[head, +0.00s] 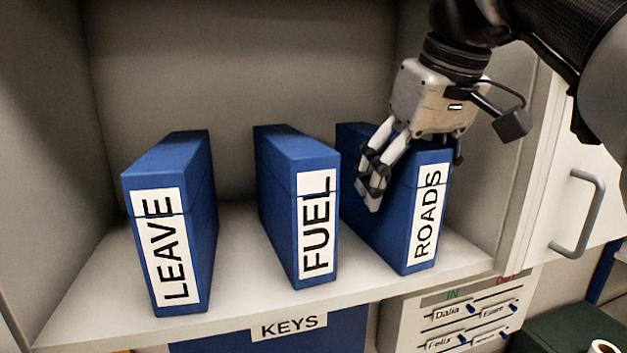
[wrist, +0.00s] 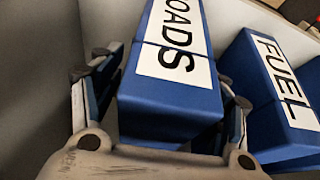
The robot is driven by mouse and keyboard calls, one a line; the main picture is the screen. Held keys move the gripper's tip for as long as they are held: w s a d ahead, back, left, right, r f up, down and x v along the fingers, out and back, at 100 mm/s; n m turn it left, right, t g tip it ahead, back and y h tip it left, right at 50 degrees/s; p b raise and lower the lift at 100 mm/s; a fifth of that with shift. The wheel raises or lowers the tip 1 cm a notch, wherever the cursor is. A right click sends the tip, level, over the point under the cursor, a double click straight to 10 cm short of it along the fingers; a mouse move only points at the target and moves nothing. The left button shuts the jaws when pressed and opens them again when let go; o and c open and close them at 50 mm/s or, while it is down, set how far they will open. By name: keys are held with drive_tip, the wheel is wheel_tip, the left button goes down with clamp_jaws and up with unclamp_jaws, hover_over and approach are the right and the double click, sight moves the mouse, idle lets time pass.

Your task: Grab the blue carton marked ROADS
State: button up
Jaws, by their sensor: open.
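The blue carton marked ROADS (head: 393,232) stands upright at the right end of the shelf, its white label facing out. My gripper (head: 414,172) is above it, fingers open and pointing down. One finger is along the carton's left side; the other is mostly hidden behind its top right edge. In the wrist view the ROADS carton (wrist: 165,108) lies between the two open fingers of my gripper (wrist: 168,82), one on each side. A gap shows on the left; contact on the right cannot be told.
A blue FUEL carton (head: 280,190) stands just left of ROADS, also in the wrist view (wrist: 262,105). A blue LEAVE carton (head: 200,200) stands further left. The cabinet wall (head: 480,190) is close on the right. An open door with a handle (head: 582,215) is beyond.

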drive_tip(key=w, duration=0.1)
drive_tip(key=w+a+f+p, duration=0.1)
drive_tip(key=w, duration=0.3)
drive_tip(key=shift+a+f, duration=0.15)
drive_tip(key=shift+a, duration=0.05)
drive_tip(key=shift+s+d, duration=0.1)
drive_tip(key=shift+s, duration=0.35)
drive_tip(key=shift+c, duration=0.5)
drive_tip(key=shift+w, duration=0.25)
drive_tip(key=c, duration=0.4)
drive_tip(key=shift+s, duration=0.15)
drive_tip(key=c, duration=1.1)
